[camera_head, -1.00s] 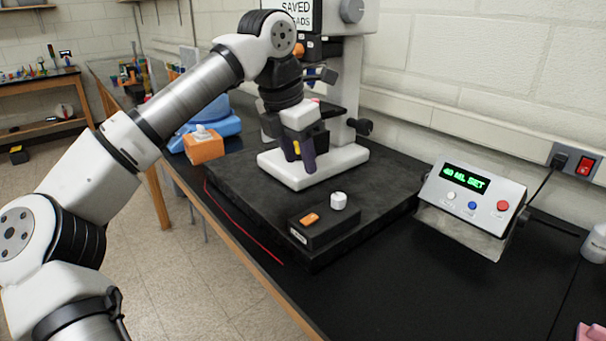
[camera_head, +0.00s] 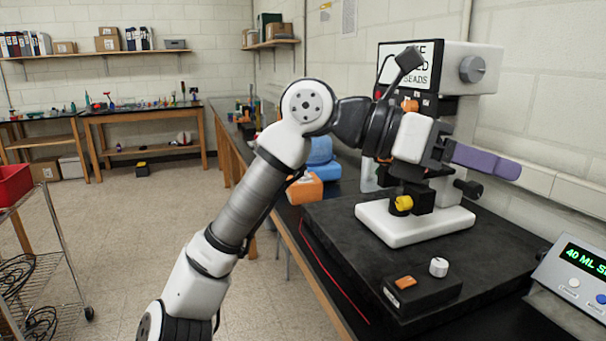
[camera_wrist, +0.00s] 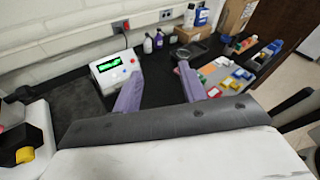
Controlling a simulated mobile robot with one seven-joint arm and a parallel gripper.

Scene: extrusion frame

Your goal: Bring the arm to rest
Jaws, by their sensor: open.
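My gripper (camera_head: 512,170) is at the right of the head view. Its purple fingers point right, roughly level, in front of the white and black machine (camera_head: 478,70). In the wrist view the two purple fingers of my gripper (camera_wrist: 160,72) stand well apart with nothing between them. My arm is bent, rising from the bottom of the head view to an elbow and then reaching right.
The machine's white base stands on a black slab (camera_head: 330,222) with a small black switch box (camera_head: 425,295). A control box with a green display (camera_head: 580,275) is at right; it also shows in the wrist view (camera_wrist: 115,70). Open floor (camera_head: 120,230) lies left of the bench.

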